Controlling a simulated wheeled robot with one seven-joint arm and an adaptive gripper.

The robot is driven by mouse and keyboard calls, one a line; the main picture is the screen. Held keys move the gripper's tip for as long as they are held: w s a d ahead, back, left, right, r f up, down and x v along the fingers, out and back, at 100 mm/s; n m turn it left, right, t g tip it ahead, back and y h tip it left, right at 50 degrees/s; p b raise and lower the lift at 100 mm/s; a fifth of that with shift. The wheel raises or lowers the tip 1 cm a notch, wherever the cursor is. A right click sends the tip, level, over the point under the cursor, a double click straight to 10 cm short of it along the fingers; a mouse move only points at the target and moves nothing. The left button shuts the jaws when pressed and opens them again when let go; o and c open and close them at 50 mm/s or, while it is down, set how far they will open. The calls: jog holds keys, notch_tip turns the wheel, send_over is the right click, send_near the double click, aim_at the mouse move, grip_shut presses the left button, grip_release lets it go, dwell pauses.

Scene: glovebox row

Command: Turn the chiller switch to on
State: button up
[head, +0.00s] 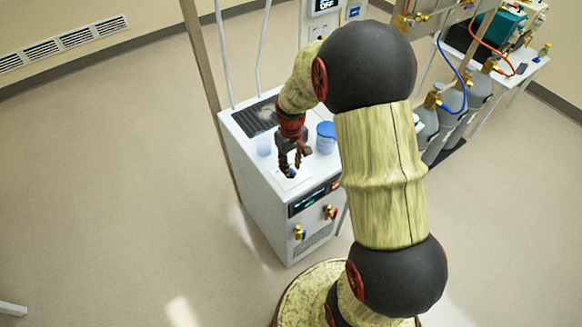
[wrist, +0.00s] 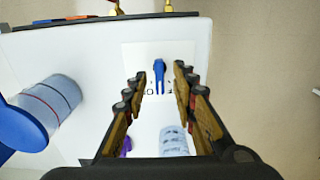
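The chiller (head: 262,215) is a white floor-standing box with a dark front display and brass valves. Its switch (wrist: 159,76) is a blue knob on a white label plate (wrist: 133,60) on the chiller's top, with lettering partly hidden behind it. My gripper (head: 290,172) is over the top near the front edge. In the wrist view my gripper (wrist: 160,80) has its fingers apart, on either side of the blue knob, with a gap to each side. The knob's pointer lies along the picture's vertical. I cannot tell which setting it marks.
A blue-lidded container (head: 326,138) stands on the chiller top close right of my gripper. A clear cup (head: 263,145) stands to the left, near a dark grille (head: 256,116). Gas cylinders (head: 452,98) stand at the right. The floor at left is clear.

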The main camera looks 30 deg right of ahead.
jog(key=shift+f, duration=0.2)
jog(key=shift+c, duration=0.7)
grip_shut()
